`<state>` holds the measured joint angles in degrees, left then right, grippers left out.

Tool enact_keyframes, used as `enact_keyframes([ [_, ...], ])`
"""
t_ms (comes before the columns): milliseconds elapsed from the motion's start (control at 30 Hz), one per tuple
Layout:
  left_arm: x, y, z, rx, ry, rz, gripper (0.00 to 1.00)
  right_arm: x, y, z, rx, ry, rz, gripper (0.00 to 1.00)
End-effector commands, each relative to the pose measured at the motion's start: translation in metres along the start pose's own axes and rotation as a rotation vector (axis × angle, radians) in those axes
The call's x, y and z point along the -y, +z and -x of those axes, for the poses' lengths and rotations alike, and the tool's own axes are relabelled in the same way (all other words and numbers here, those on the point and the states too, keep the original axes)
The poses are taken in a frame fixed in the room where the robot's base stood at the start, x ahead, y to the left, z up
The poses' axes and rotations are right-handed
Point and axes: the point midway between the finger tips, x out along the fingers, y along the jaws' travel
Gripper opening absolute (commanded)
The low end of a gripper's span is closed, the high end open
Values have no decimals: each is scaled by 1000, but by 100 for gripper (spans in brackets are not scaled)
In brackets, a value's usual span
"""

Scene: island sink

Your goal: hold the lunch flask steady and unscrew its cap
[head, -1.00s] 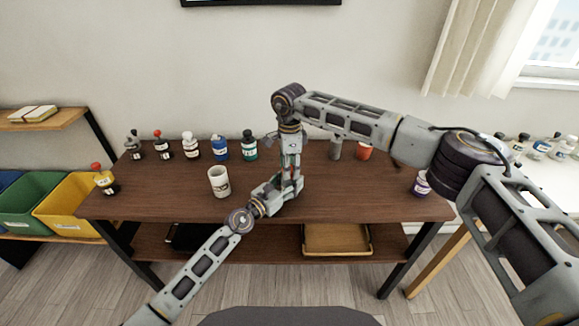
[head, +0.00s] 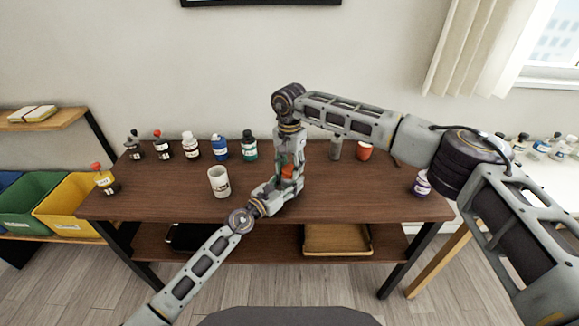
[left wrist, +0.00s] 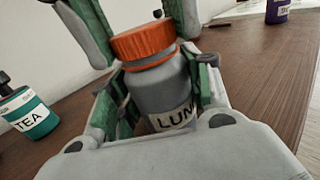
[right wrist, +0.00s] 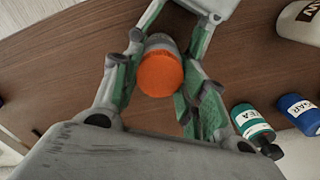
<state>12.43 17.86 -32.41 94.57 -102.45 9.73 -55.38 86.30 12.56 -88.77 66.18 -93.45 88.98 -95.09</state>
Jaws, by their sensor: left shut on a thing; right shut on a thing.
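The lunch flask is a grey bottle with a white label reading "LUN" in the left wrist view (left wrist: 160,92). Its orange cap (left wrist: 143,42) sits on top; I cannot tell how far it is turned. My left gripper (left wrist: 165,105) is shut around the flask's body, one finger on each side. My right gripper (right wrist: 158,85) comes from above and is shut on the orange cap (right wrist: 160,74), its fingers on opposite sides. In the head view the cap (head: 289,171) shows between the two grippers, above the table; the flask's body is mostly hidden by my left gripper (head: 283,188).
The brown table (head: 150,200) carries a white mug (head: 219,182) left of the grippers. A row of bottles, including a teal one (head: 249,146), stands behind.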

Motion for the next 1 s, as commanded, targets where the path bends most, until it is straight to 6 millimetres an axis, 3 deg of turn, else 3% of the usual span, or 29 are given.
enact_keyframes([
  [633, 2, -1, 0, -2, -3, 1, 0, 0, -1, 1, -2, -1, 523, 14],
  [1000, 1, -1, 0, -2, -2, 1, 0, 0, -1, 1, -2, -1, 544, 14],
])
